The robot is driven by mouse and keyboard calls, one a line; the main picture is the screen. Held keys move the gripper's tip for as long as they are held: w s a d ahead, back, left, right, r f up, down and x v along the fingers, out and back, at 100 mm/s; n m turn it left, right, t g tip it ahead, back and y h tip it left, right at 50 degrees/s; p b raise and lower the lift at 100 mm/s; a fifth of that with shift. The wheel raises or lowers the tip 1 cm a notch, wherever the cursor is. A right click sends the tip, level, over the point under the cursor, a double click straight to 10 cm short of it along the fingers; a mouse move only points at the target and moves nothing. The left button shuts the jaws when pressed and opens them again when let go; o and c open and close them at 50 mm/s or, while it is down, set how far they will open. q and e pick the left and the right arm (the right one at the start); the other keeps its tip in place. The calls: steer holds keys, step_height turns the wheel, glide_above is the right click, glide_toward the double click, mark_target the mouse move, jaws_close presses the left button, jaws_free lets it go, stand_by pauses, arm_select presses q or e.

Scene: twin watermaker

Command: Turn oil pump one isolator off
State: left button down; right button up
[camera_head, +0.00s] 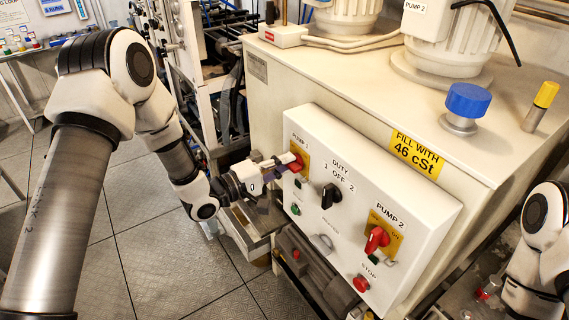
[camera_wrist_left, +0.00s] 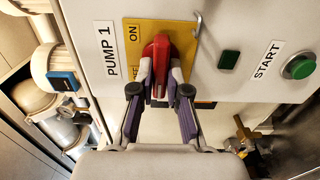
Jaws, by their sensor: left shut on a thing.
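The pump 1 isolator has a red handle (camera_head: 296,163) on a yellow plate (camera_head: 303,151), at the upper left of the white control panel (camera_head: 400,230). In the left wrist view the handle (camera_wrist_left: 157,52) stands upright in the picture, beside the word ON on the plate (camera_wrist_left: 184,36). My left gripper (camera_head: 284,165) is at the handle. In the left wrist view its two fingers (camera_wrist_left: 160,84) are shut on the handle's lower end, one on each side. The fingers and handle hide part of the plate's lettering. My right arm shows at the right edge; its gripper is out of view.
A black duty switch (camera_head: 330,195) sits right of the isolator. The pump 2 isolator (camera_head: 376,240), also red on yellow, and a red stop button (camera_head: 361,284) are lower right. A green start button (camera_wrist_left: 299,67) is near. Pipework and motors lie below the panel.

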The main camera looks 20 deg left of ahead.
arm_select(q)
steer(key=shift+w+a+r, duration=0.1)
steer(key=shift+r, duration=0.1)
steer(key=c, duration=1.2)
jaws_free()
steer(key=shift+o, duration=0.2)
steer(key=shift+f, duration=0.15)
steer(key=shift+a, duration=0.1)
steer(key=v, duration=1.2)
